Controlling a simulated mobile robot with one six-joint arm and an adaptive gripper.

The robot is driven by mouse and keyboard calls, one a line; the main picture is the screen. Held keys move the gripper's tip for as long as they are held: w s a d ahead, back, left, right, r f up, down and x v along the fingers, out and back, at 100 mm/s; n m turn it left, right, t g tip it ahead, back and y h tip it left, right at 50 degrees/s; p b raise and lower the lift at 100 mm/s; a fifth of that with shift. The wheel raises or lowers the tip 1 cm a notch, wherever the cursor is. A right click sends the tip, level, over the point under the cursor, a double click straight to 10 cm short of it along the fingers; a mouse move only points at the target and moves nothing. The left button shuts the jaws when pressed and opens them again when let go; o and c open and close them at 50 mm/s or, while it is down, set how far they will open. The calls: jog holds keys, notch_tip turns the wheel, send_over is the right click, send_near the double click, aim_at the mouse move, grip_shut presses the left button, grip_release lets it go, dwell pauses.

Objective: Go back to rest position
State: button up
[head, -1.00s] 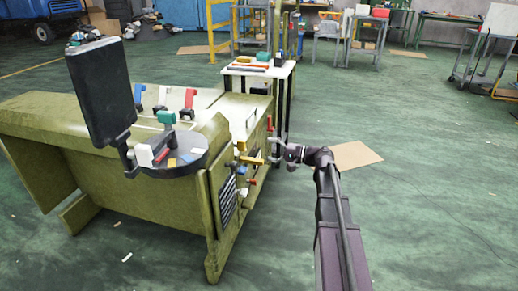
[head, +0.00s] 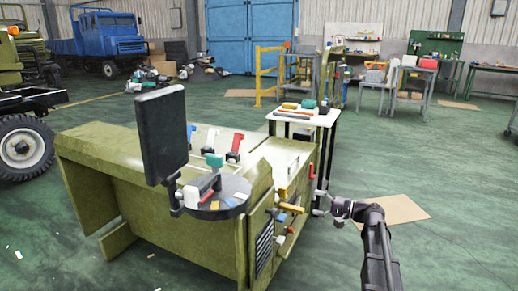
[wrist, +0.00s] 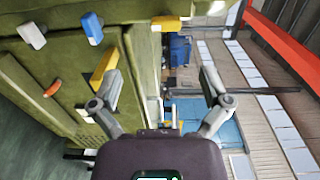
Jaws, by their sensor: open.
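My gripper (head: 322,204) is at the right of the green chassis (head: 150,215) in the head view, close to its side with the coloured handles. In the wrist view my gripper (wrist: 160,88) has its two fingers spread wide, with nothing between them. A yellow handle (wrist: 104,65) on the chassis lies just left of the left finger; I cannot tell whether they touch. A blue handle (wrist: 90,28) and a white handle (wrist: 32,35) are farther left. My dark arm reaches up from the lower right of the head view.
A small white table (head: 300,118) with tools stands behind the chassis. A black screen (head: 163,135) and a round dark tray (head: 218,200) are mounted on the chassis. Cardboard (head: 397,209) lies on the floor beyond my arm.

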jog(key=s+a+f+n+g+h+p, duration=0.4)
jog(key=s+a+f+g+h, duration=0.4)
jog(key=s+a+f, duration=0.4)
jog(key=s+d+n+h+p, duration=0.2)
jog(key=s+d+h, duration=0.1)
jog(key=s+h, duration=0.5)
notch_tip(320, 180, up, 38)
jog(key=p, duration=3.8)
jog(key=shift+s+g+y, duration=0.3)
jog(key=shift+s, duration=0.15)
jog(key=shift+f, duration=0.1)
notch_tip(320, 180, down, 60)
jog(key=b, duration=6)
